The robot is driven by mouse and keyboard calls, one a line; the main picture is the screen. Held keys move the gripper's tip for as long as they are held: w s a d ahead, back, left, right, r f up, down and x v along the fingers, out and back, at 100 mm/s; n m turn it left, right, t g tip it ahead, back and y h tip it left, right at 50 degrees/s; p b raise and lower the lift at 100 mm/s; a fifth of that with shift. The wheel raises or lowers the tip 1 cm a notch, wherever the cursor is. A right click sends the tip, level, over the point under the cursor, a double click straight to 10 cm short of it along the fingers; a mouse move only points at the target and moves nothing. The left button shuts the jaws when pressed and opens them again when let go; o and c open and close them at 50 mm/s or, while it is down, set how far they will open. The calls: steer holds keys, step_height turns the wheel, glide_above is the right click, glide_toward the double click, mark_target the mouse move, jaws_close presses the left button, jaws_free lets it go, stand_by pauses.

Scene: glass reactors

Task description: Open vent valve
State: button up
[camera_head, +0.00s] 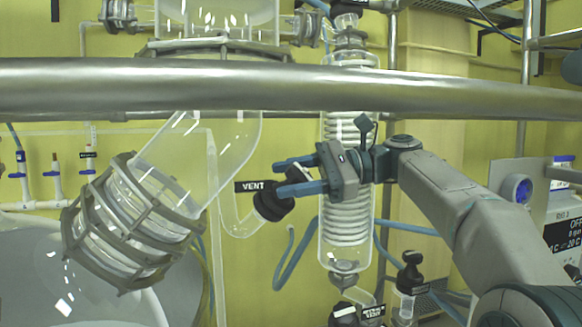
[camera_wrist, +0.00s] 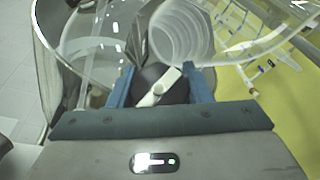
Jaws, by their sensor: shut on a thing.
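The vent valve (camera_head: 270,202) has a black handle and a black label reading VENT (camera_head: 252,186). It sits on a clear glass pipe left of the coiled glass condenser. My gripper (camera_head: 289,176) reaches in from the right, its blue fingers on either side of the black handle. In the wrist view the black handle (camera_wrist: 172,88), with a pale bar across it, lies between the two blue fingers (camera_wrist: 160,88). My gripper is shut on the handle. The inner contact faces are partly hidden.
A thick metal rail (camera_head: 290,87) crosses in front, above my gripper. The coiled condenser (camera_head: 346,215) stands right beside and behind my gripper. A large glass elbow with a metal flange (camera_head: 125,225) is at left. A second black valve (camera_head: 410,272) and blue hoses are below right.

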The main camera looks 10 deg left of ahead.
steer(key=shift+n+g+h, duration=0.3)
steer(key=shift+n+g, duration=0.1)
steer(key=shift+n, duration=0.4)
steer(key=o, duration=1)
